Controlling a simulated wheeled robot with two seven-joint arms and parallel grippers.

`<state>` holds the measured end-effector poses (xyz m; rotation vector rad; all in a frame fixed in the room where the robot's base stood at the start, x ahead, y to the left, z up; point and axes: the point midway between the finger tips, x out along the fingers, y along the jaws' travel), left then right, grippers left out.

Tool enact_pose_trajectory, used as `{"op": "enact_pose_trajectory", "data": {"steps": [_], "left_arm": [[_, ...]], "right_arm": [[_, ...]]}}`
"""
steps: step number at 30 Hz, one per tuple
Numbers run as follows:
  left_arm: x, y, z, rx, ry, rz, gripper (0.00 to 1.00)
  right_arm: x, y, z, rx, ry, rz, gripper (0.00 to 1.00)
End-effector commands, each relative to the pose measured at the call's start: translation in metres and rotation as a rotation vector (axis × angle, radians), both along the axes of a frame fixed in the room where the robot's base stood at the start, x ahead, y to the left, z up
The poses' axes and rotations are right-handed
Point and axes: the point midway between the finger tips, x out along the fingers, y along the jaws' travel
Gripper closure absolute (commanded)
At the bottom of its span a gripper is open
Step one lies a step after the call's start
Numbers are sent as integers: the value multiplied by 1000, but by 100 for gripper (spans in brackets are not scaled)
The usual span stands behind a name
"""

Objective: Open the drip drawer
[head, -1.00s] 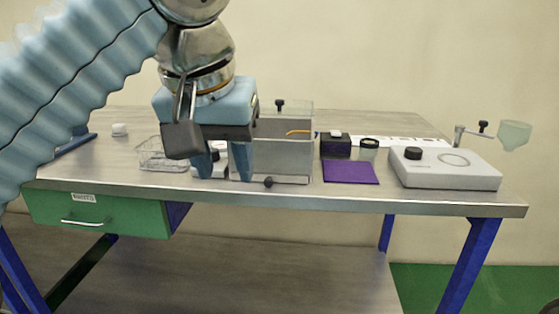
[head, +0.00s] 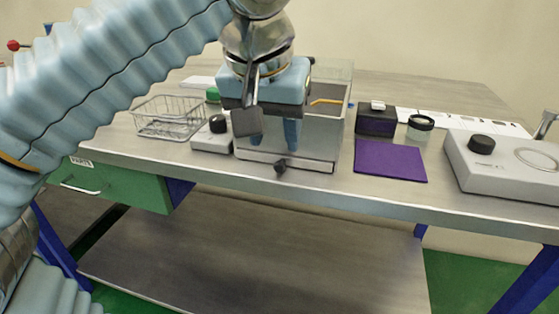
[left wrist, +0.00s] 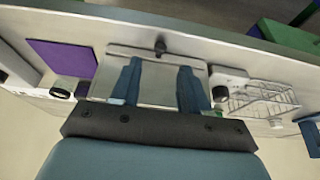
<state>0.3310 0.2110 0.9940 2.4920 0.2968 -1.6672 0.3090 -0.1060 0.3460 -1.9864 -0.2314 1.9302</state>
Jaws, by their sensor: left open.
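The grey metal box (head: 320,130) stands near the front edge of the table. Along its base is the drip drawer (head: 310,165), a low front strip with a dark round knob (head: 280,167). The drawer looks flush with the box. My left gripper (head: 271,132) is open and empty, fingers pointing down in front of the box's upper part, above and slightly left of the knob. In the left wrist view the fingers (left wrist: 159,88) are spread apart, and the knob (left wrist: 160,47) shows beyond them, between their lines. My right gripper is not in view.
Left of the box are a small grey device with a black knob (head: 218,124) and a wire basket (head: 170,118). To the right are a purple mat (head: 390,162), a dark box (head: 376,120), a jar (head: 420,127) and a white appliance (head: 500,165). A green parts drawer (head: 120,187) hangs below the tabletop.

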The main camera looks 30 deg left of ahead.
Motion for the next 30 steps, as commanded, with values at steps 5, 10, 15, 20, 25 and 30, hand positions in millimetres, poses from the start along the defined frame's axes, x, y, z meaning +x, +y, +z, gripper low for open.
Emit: {"op": "enact_pose_trajectory", "data": {"steps": [5, 10, 15, 20, 25, 30], "left_arm": [[13, 4, -37, 0, 2, 1, 55], [21, 5, -54, 1, 0, 1, 55], [23, 6, -59, 1, 0, 0, 55], [24, 6, -59, 1, 0, 0, 55], [24, 6, -58, 1, 0, 0, 75], [24, 6, -58, 1, 0, 0, 100]], "right_arm": [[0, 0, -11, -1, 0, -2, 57], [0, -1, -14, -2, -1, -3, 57], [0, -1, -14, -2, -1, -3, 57], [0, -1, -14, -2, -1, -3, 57], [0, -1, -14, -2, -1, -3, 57], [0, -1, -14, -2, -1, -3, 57]]}}
